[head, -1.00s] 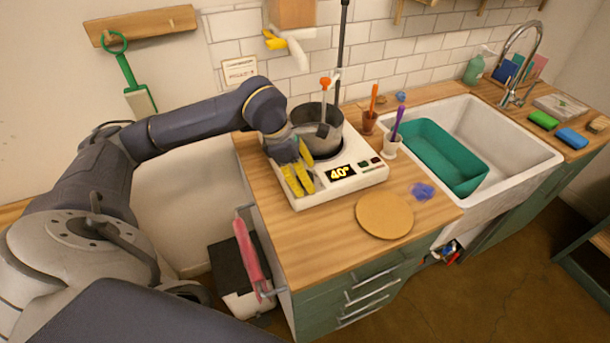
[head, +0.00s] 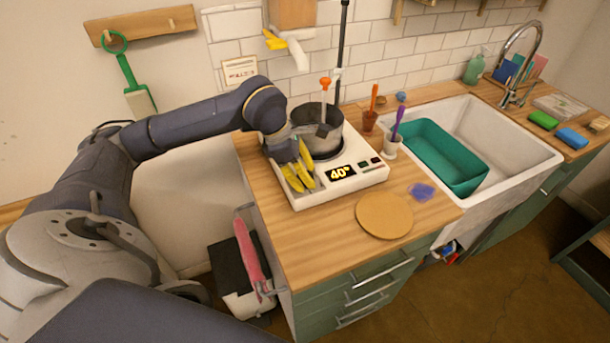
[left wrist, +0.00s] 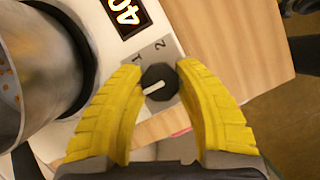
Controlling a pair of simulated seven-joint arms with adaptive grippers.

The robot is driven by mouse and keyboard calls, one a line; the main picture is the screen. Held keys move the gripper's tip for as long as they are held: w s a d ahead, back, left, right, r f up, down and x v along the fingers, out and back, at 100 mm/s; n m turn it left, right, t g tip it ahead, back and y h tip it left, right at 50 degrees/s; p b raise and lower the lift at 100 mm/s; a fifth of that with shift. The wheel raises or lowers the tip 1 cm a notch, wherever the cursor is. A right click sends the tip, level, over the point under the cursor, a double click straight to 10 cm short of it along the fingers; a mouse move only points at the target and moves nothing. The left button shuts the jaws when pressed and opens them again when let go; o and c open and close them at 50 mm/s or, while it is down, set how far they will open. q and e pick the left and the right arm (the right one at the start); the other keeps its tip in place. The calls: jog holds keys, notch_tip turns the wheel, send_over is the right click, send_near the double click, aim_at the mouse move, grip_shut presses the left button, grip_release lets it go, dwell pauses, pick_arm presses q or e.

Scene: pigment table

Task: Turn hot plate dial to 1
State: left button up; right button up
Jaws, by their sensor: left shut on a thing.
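The hot plate (head: 314,195) is a white box on the counter with a lit display (head: 341,172) reading about 40. Its dial (left wrist: 158,84) is a dark knob with a white pointer bar, on a grey patch marked 1 and 2. In the left wrist view the bar lies near level, its left end slightly lower; I cannot tell which end is the pointing end. My left gripper (head: 299,178) has yellow fingers, reaching down at the plate's front left corner. In the left wrist view the gripper (left wrist: 160,68) is shut on the dial, which the fingers hide in the head view.
A metal pot (head: 321,145) with a stirring tool stands on the plate right beside my gripper. A round cork mat (head: 385,215) lies in front. A white cup (head: 390,148) with a purple-handled tool stands right of the plate, before the sink (head: 514,166).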

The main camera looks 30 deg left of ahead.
pick_arm(q)
jog(key=m+g, duration=0.1)
jog(key=m, duration=0.2)
jog(key=m+g, duration=0.1)
jog(key=m, duration=0.2)
jog(key=shift+h, duration=0.3)
jog(key=shift+c, duration=0.2)
jog(key=m+g, duration=0.1)
jog(key=m, duration=0.1)
jog(key=m+g, duration=0.1)
jog(key=m, duration=0.2)
jog(key=shift+d+m+g, duration=0.1)
jog(key=shift+m+g, duration=0.2)
jog(key=shift+s+f, duration=0.1)
jog(key=o, duration=1.2)
jog(key=shift+o, duration=0.3)
jog(key=v, duration=1.2)
jog(key=shift+d, duration=0.15)
